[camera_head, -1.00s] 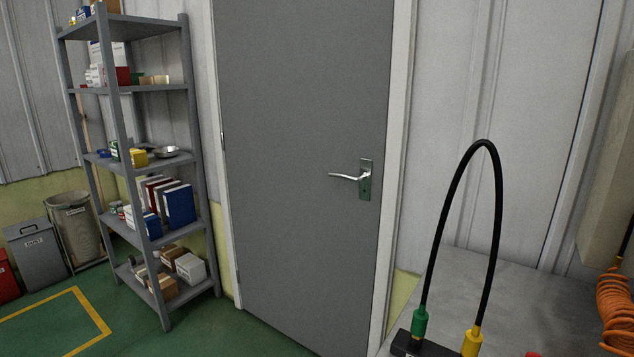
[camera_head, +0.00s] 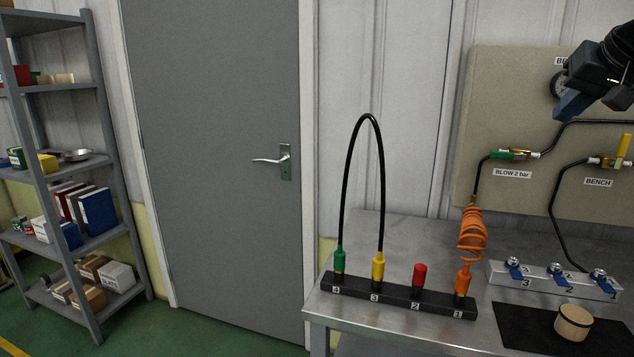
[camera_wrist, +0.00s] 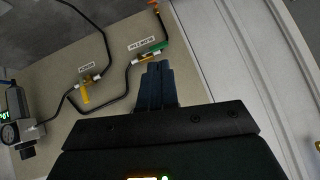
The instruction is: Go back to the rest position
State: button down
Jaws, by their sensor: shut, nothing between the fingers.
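My gripper (camera_head: 570,106) shows at the upper right of the head view, raised above the workbench in front of the beige panel. In the wrist view its dark blue fingers (camera_wrist: 158,70) are together, with nothing between them. It touches nothing that I can see. On the bench (camera_head: 345,308) a black block (camera_head: 400,297) holds a green-ended and yellow-ended black hose (camera_head: 369,118), a red plug (camera_head: 418,276) and an orange coiled hose (camera_head: 472,238).
A beige panel (camera_head: 487,110) carries hoses, a gauge and a yellow-handled valve (camera_head: 623,147). A valve manifold (camera_head: 548,281) and a round wooden-looking piece (camera_head: 573,323) on a black mat (camera_head: 515,332) lie at right. A grey door (camera_head: 215,120) and shelving (camera_head: 88,180) stand left; green floor between is clear.

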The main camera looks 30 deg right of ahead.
jog(key=w+a+f+n+t+y, duration=0.1)
jog(key=w+a+f+t+y, duration=0.4)
jog(key=w+a+f, duration=0.9)
jog(key=s+a+f+t+h, duration=0.1)
jog(key=s+a+f+t, duration=0.25)
jog(key=a+f, duration=1.15)
jog(key=s+a+f+n+g, duration=0.1)
jog(key=s+a+f, duration=0.4)
jog(key=s, duration=0.3)
jog(key=s+a+f+n, duration=0.1)
jog(key=s+a+f, duration=0.3)
jog(key=s+a, duration=0.3)
jog(key=s+a+r+n+y, duration=0.1)
jog(key=s+r+n, duration=0.2)
jog(key=s, duration=1.7)
jog(key=n, duration=0.4)
jog(key=shift+s+n, duration=0.3)
jog(key=shift+n, duration=0.1)
